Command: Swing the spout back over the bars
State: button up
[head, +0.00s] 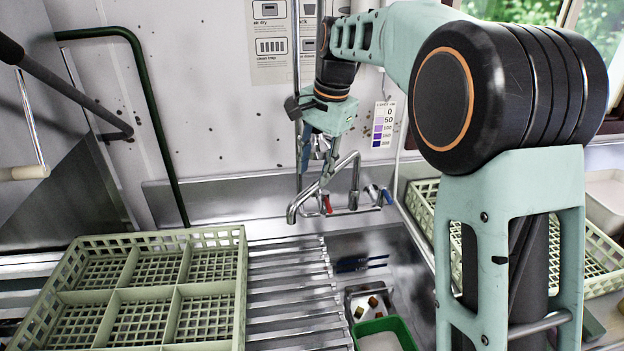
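The chrome spout (336,172) rises from the tap at the back of the sink and slants left. Its downturned outlet shows above the back end of the metal bars (290,291) in the picture; its exact height over them is hard to judge. My gripper (313,178) points down at the spout's middle stretch. Its two fingers are apart, one tip overlapping the spout in the picture. I cannot tell whether they touch it. The tap has a red handle (327,204) and a blue handle (387,196).
A pale green compartment rack (243,290) stands left of the bars. The open sink basin (385,245) lies right, with a green tub (407,328) and small brown-and-white items. Another pale rack (592,272) is at right behind my arm. A thin upright pipe (296,60) runs behind my gripper.

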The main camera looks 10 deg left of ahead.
notch_tip(320, 180, up, 8)
jog(key=d, duration=0.1)
jog(key=shift+s+d, duration=0.15)
jog(key=shift+s, duration=0.25)
jog(key=shift+f, duration=0.1)
